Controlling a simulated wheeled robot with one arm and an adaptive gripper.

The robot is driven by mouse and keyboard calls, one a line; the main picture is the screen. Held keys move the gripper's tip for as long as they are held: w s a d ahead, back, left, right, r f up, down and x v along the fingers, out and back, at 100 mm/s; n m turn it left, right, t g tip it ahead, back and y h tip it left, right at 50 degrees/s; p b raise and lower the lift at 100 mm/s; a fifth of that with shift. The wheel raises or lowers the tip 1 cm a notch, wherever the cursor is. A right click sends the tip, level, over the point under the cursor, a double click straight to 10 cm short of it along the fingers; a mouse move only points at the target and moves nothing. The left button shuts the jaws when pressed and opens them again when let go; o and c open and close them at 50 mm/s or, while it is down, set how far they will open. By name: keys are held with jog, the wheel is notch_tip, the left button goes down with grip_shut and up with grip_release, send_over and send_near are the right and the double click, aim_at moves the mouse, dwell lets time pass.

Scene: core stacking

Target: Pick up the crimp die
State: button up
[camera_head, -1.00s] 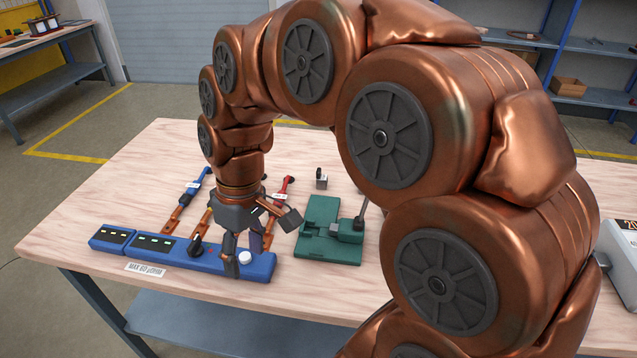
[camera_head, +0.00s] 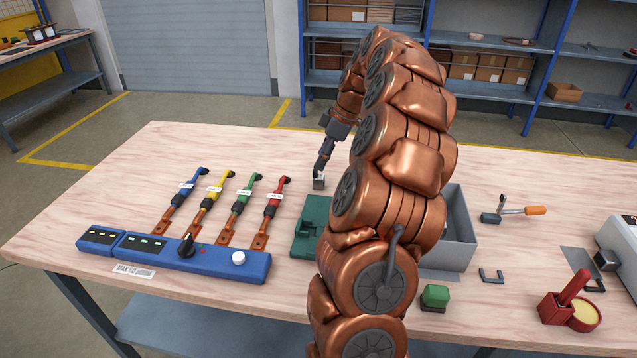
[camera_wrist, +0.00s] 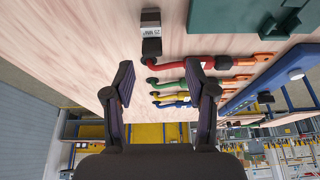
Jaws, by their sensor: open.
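The crimp die is a small grey block (camera_head: 319,184) on the wooden table, behind the green tool base. In the wrist view the die (camera_wrist: 150,27) shows a white label reading 25 MM². My gripper (camera_head: 323,164) points down close above the die in the head view, partly in line with it. In the wrist view my gripper (camera_wrist: 160,76) has its two fingers spread with nothing between them. The die lies beyond the fingertips, toward the top of the picture, and is not between them. Whether a finger touches it cannot be told from the head view.
The green tool base (camera_head: 308,232) stands just in front of the die, partly hidden by my arm. A grey bin (camera_head: 460,225) stands right. The table's left rear is clear.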

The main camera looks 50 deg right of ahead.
aim_at(318, 176)
jog(key=shift+s+d+f+p+x, duration=0.1)
jog(key=shift+d+p+x, duration=0.25)
jog(key=shift+x, duration=0.95)
jog(key=shift+s+d+f+p+x, duration=0.1)
jog(key=shift+d+p+x, duration=0.2)
jog(key=shift+x, duration=1)
jog(key=shift+d+f+p+x, duration=0.15)
jog(key=shift+p+x, duration=0.25)
jog(key=shift+x, duration=0.9)
grip_shut()
